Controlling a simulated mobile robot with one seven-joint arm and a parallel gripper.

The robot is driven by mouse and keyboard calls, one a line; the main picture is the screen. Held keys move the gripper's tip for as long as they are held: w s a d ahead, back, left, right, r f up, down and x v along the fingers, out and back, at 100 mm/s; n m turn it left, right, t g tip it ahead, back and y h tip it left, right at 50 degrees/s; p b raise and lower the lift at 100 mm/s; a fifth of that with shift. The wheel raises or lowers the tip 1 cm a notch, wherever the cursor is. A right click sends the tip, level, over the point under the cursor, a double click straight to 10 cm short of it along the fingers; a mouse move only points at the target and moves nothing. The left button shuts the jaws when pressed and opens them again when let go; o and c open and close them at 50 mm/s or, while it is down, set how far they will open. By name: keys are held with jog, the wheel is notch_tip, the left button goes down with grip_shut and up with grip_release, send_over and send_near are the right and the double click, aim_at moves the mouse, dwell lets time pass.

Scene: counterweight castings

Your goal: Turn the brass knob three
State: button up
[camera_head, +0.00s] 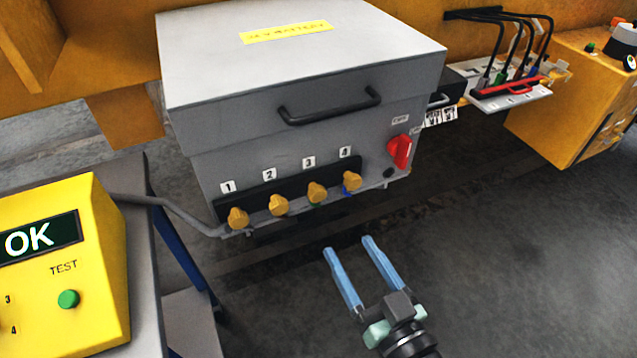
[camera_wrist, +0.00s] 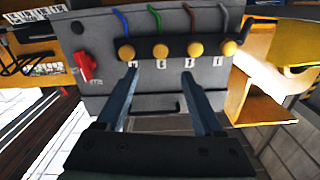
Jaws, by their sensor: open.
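Brass knob three (camera_head: 317,192) is on the front of a grey box (camera_head: 300,135), under the label 3, between knob two (camera_head: 278,205) and knob four (camera_head: 351,181). Knob one (camera_head: 238,218) is at the left end of the row. In the wrist view the box appears upside down, and knob three (camera_wrist: 160,50) is second from the left, beside knob four (camera_wrist: 127,52). My gripper (camera_head: 349,246) is open and empty, in front of and apart from the knobs. In the wrist view its fingertips (camera_wrist: 160,73) lie to either side of knob three's column.
A red switch (camera_head: 400,151) is right of knob four. A black handle (camera_head: 330,107) sits on the box front above the knobs. A yellow tester (camera_head: 62,265) reading OK, with a green TEST button, stands at the left. The floor to the right is clear.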

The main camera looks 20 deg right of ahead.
aim_at(319, 198)
jog(key=w+p, duration=0.1)
jog(key=w, duration=0.7)
jog(key=w+p, duration=0.1)
jog(key=w, duration=0.3)
jog(key=shift+w+a+p, duration=0.1)
jog(key=shift+a+p, duration=0.2)
jog(key=shift+c, duration=0.3)
grip_shut()
